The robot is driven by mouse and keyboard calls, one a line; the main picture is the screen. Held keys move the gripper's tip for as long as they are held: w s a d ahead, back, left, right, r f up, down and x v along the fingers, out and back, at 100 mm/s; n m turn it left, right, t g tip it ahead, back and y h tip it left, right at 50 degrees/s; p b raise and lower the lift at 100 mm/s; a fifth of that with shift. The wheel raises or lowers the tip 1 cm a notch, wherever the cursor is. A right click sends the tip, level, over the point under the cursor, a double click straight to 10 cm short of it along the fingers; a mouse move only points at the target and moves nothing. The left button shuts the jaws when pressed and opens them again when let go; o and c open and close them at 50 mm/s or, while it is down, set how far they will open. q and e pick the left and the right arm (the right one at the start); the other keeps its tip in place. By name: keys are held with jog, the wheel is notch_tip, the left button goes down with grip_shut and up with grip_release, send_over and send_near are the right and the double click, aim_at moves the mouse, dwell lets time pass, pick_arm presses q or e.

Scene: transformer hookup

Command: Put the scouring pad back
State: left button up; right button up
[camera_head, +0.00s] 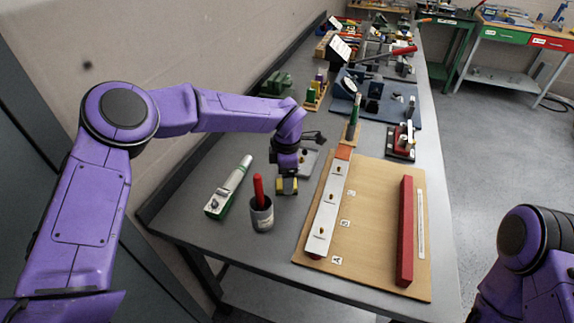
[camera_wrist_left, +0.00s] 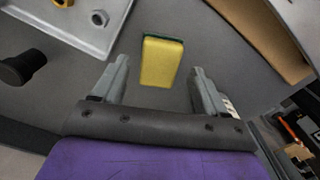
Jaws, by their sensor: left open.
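The scouring pad (camera_wrist_left: 161,62) is a yellow block with a green edge. In the left wrist view it sits on the grey bench just beyond and between the fingertips of my left gripper (camera_wrist_left: 158,80). The fingers are apart, with space on both sides of the pad, and nothing is held. In the head view the pad (camera_head: 288,187) shows as a yellow patch directly below my left gripper (camera_head: 286,176), which partly hides it. My right arm shows at the lower right, but its gripper is out of view.
A grey cup (camera_head: 262,215) with a red-handled item stands left of the pad. A white and green tool (camera_head: 229,187) lies farther left. A light grey tray (camera_wrist_left: 75,22) with a nut is close by. A wooden board (camera_head: 372,228) with a red bar lies to the right.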

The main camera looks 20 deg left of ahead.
pick_arm(q)
notch_tip(320, 180, up, 10)
jog(key=b, duration=0.2)
